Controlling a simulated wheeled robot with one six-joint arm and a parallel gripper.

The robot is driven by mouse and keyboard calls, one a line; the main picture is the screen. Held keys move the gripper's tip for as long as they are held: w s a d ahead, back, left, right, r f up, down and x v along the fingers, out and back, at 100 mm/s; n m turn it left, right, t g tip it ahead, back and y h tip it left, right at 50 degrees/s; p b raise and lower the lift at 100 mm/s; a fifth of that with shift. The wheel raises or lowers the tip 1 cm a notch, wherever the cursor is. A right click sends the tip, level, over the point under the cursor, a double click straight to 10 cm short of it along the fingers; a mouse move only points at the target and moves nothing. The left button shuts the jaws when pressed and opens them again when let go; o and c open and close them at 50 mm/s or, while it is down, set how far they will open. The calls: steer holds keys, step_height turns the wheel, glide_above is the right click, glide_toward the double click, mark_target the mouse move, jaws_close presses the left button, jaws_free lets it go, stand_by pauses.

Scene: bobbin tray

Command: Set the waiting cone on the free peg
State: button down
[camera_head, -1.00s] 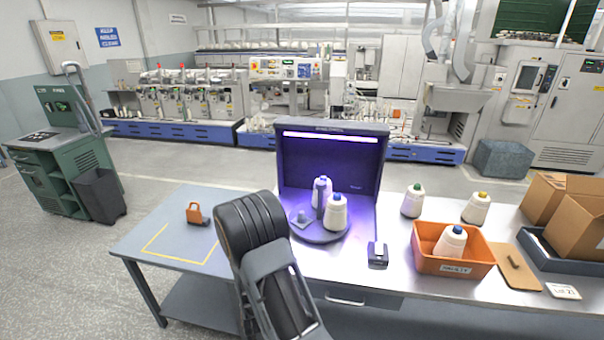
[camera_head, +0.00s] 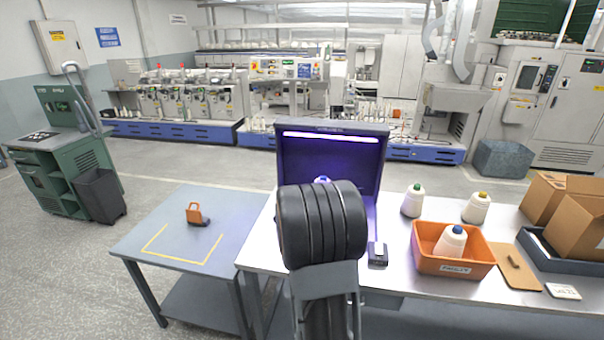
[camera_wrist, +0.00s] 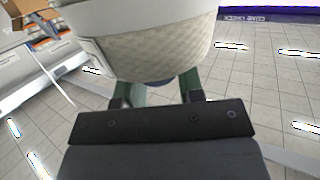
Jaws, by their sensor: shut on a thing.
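In the wrist view a large cream cone (camera_wrist: 155,45) with a quilted yarn surface fills the top. My gripper (camera_wrist: 155,92) has its green fingers closed on it, and a bit of blue shows between them. In the head view my arm hides my gripper and the held cone. The booth (camera_head: 330,152) with a purple-lit inside stands behind my arm. Only the blue tip of one cone (camera_head: 322,180) shows above the arm there. The turntable, its pegs and the front cone are hidden now, so I cannot see the free peg.
An orange bin (camera_head: 455,266) holding a blue-tipped cone (camera_head: 451,242) stands right of the booth. Behind it are a green-tipped cone (camera_head: 413,201) and a yellow-tipped cone (camera_head: 477,208). A small dark device (camera_head: 378,254) sits nearer. The left table (camera_head: 165,215) is mostly clear.

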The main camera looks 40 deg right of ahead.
steer(key=s+d+r+m+g, duration=0.4)
steer(key=d+r+g, duration=0.3)
steer(key=d, duration=0.6)
step_height(320, 180, up, 2)
steer(key=shift+r+m+g+y, duration=0.1)
steer(key=shift+m+g+y, duration=0.25)
steer(key=shift+m, duration=0.45)
